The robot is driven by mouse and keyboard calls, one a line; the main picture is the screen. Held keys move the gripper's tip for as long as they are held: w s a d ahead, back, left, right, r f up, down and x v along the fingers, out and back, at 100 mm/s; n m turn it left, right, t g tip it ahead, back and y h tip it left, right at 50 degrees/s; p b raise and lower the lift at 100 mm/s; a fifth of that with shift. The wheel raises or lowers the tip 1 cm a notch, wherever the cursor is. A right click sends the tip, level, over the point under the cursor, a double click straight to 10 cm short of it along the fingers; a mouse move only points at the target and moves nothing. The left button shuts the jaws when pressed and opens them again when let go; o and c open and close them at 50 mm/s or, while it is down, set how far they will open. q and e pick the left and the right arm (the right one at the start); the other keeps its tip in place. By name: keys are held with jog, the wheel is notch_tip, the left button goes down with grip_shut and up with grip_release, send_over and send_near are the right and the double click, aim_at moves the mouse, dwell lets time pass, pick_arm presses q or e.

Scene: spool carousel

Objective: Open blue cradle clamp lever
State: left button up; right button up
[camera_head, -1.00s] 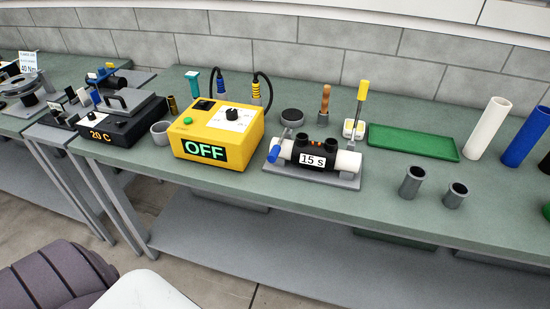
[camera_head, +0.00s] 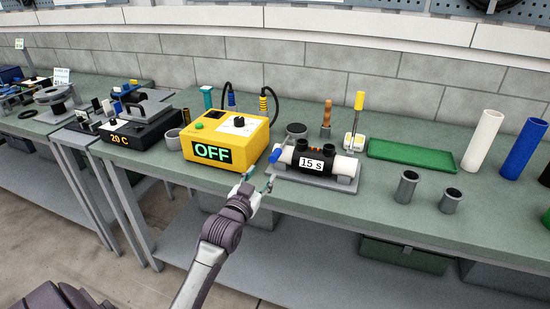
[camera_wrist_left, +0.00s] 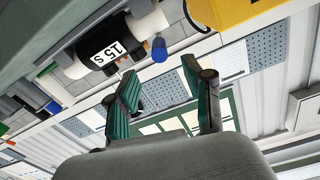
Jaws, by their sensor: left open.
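The blue clamp lever (camera_head: 275,155) sticks out at the left end of the cradle (camera_head: 345,184). The cradle holds a white pipe (camera_head: 345,166) with a black fitting (camera_head: 301,151) labelled "15 s". In the left wrist view the blue lever end (camera_wrist_left: 158,48) lies just beyond the fingertips, near the gap between them. My left gripper (camera_head: 261,181) is open and empty, with green-padded fingers, in front of the cradle's left end at the table's front edge. It also shows in the left wrist view (camera_wrist_left: 159,76). It appears apart from the lever. My right gripper is out of view.
A yellow control box (camera_head: 225,141) reading "OFF" stands close left of the lever. Grey cups (camera_head: 406,187) stand to the right. A green tray (camera_head: 411,156) and a yellow-handled lever (camera_head: 357,115) are behind. The front strip between cradle and cups is clear.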

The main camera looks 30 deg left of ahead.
aim_at(272, 161)
pick_arm(q)
jog(key=p+x, duration=0.1)
jog(key=x, duration=1)
jog(key=shift+w, duration=0.1)
grip_shut()
